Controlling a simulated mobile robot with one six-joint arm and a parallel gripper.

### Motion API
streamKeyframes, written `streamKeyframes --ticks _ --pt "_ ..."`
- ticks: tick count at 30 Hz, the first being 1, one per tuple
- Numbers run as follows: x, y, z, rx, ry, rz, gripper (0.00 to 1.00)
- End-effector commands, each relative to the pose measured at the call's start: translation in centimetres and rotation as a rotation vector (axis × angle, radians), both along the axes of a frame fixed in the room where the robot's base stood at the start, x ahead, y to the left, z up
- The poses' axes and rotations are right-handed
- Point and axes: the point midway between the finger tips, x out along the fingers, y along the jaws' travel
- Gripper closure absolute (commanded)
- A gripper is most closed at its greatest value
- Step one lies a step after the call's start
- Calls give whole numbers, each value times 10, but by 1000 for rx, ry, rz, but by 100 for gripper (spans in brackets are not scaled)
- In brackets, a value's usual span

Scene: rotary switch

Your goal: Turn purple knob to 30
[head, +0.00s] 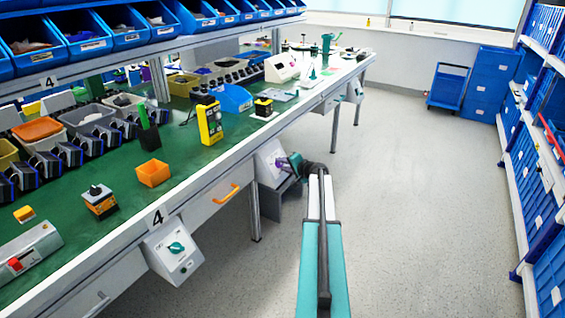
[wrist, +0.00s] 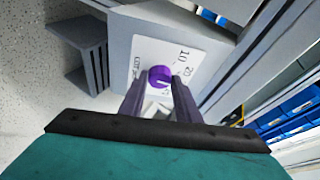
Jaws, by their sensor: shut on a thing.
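The purple knob (wrist: 159,74) sits on a white dial label on a grey box (wrist: 122,50) in the wrist view. Printed marks 10 and 20 show to the right of the knob; the rest of the scale is partly hidden or too small to read. A small pale mark shows on the knob face. My gripper (wrist: 158,84) has its two dark purple fingers on either side of the knob, shut on it.
A green-topped workbench (head: 195,160) with bins and devices runs along the left. The floor to the right is clear, up to blue shelving.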

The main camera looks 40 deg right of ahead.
Motion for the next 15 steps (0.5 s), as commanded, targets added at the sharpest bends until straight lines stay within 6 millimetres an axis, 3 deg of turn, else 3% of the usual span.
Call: streamKeyframes --ticks 1,15 --pt "1 -4 8 20 2 -23 93" --pt "1 -4 7 197 45 -125 93"
